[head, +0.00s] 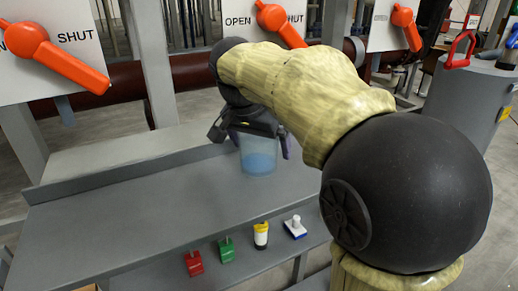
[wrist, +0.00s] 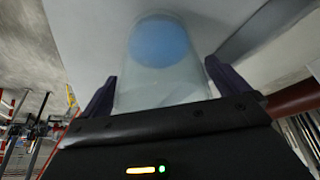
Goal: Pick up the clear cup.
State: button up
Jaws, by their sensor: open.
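The clear cup (head: 258,160) stands upright on the grey bench in the head view, with blue at its lower part. In the wrist view the clear cup (wrist: 160,75) lies between the two fingers, its blue base (wrist: 158,42) farthest from the camera. My gripper (head: 255,140) is at the cup's upper part, with one finger on each side. In the wrist view my gripper (wrist: 158,90) is open, and a small gap shows beside the cup near the fingertips. Part of the cup's rim is hidden by the gripper.
The grey bench (head: 120,225) has a raised back edge (head: 120,172) behind the cup. A red block (head: 194,263), a green block (head: 226,250), a yellow-topped white container (head: 261,235) and a blue-and-white item (head: 295,228) stand along its front. Orange levers (head: 55,57) are above. The bench's left part is clear.

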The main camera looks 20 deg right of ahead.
jog(key=shift+w+d+f, duration=0.1)
jog(key=shift+w+f, duration=0.15)
jog(key=shift+f, duration=0.3)
jog(key=shift+s, duration=0.15)
jog(key=c, duration=1)
